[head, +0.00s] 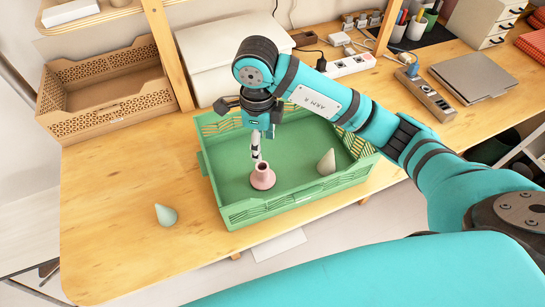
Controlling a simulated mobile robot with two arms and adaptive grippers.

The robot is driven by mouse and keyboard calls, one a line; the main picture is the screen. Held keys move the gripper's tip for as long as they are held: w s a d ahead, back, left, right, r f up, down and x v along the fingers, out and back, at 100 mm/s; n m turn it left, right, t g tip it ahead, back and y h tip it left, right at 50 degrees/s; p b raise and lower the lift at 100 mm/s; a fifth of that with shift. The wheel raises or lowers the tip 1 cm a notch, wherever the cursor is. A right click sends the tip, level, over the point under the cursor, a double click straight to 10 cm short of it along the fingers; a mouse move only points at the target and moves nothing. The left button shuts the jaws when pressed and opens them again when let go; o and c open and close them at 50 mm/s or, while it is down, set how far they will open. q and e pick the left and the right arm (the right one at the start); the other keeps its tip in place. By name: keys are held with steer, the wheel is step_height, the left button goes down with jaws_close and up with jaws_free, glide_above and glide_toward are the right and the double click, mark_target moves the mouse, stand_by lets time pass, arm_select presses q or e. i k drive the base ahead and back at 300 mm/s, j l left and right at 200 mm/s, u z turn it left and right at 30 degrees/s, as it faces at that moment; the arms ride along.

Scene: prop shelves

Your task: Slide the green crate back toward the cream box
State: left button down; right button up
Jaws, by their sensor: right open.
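The green crate (300,202) stands on the wooden table, with its near side close to the front edge. It holds a pink vase (262,178) and a pale grey-green cone (327,162). The cream box (222,62) stands behind the crate, partly hidden by my right arm. My right gripper (256,148) is open and points down over the crate's inside, just behind the pink vase. Whether it touches the vase or the crate, I cannot tell. My left gripper is not in view.
A wooden perforated bin (108,108) stands back left. Another pale cone (166,215) is on the table left of the crate. A power strip (350,65), a second strip (428,97) and a grey folder (472,77) lie right. The left front table is mostly clear.

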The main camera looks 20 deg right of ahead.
mark_target(301, 141)
steer(key=k+l, duration=0.1)
steer(key=k, duration=0.15)
steer(key=k+l+u, duration=0.6)
steer(key=k+l, duration=0.2)
